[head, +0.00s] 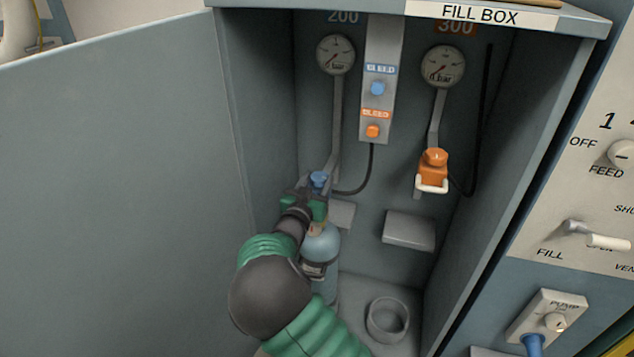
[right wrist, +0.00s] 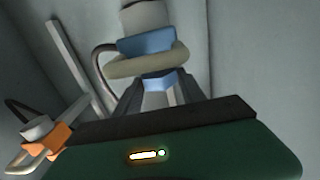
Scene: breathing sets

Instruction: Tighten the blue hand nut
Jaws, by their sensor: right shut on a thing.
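The blue hand nut (head: 319,179) shows at the top of the blue-grey cylinder (head: 321,245), at the lower end of the left gauge's pipe. My right gripper (head: 317,197), green and dark, is at this fitting and hides part of it. In the right wrist view a blue part (right wrist: 163,82) sits between the dark fingers, just below a beige loop (right wrist: 150,62) and a blue block (right wrist: 148,42). The gripper is shut on this blue part, which looks like the hand nut. How far the nut is turned cannot be told. My left gripper is not in view.
The orange fitting (head: 432,172) with a white loop hangs to the right. An empty ring holder (head: 388,320) is on the box floor. The open door (head: 110,190) stands at the left. The control panel (head: 585,220) is at the right.

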